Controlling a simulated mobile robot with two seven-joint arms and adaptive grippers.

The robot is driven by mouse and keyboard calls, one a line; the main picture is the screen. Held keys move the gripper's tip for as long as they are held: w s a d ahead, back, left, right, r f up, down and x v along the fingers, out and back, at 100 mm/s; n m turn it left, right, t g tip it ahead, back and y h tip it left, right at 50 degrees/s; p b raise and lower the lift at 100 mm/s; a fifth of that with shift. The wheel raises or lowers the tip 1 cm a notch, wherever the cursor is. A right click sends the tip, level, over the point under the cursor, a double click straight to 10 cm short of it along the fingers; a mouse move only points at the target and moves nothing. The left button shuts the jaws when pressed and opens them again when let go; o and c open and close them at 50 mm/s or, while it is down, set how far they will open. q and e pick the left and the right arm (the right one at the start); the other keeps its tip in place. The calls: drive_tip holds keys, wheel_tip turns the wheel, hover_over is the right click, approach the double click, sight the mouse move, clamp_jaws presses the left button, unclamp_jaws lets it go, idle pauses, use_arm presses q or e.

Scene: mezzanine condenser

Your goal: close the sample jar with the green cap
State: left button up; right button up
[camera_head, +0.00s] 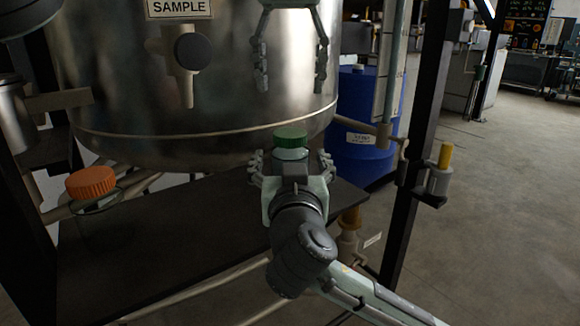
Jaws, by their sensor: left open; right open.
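The green cap (291,136) is on top of a pale, glassy jar (291,153); I cannot tell whether it is seated or threaded. The jar stands at the right end of the dark shelf, its lower part hidden behind my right gripper. My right gripper (290,163) is open, with one finger on each side of the jar. My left gripper (291,80) is open and empty above the green cap, fingers pointing down, clear of it.
A large steel tank (130,100) with a SAMPLE label (179,8) and tap (186,60) stands behind. A jar with an orange cap (91,182) is at left on the dark shelf (180,240). A blue drum (358,150) and a dark post (420,130) are at right.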

sight(290, 132)
drive_tip(key=shift+c, duration=0.6)
clamp_jaws()
use_arm(q)
drive_tip(key=m, duration=0.4)
drive_tip(key=shift+m, duration=0.3)
drive_tip(key=shift+f, duration=0.1)
drive_tip(key=shift+f, duration=3.9)
drive_tip(key=shift+c, duration=0.4)
drive_tip(key=c, duration=1.1)
drive_tip(key=o, duration=1.4)
drive_tip(key=shift+c, duration=0.2)
drive_tip(key=shift+r, duration=0.15)
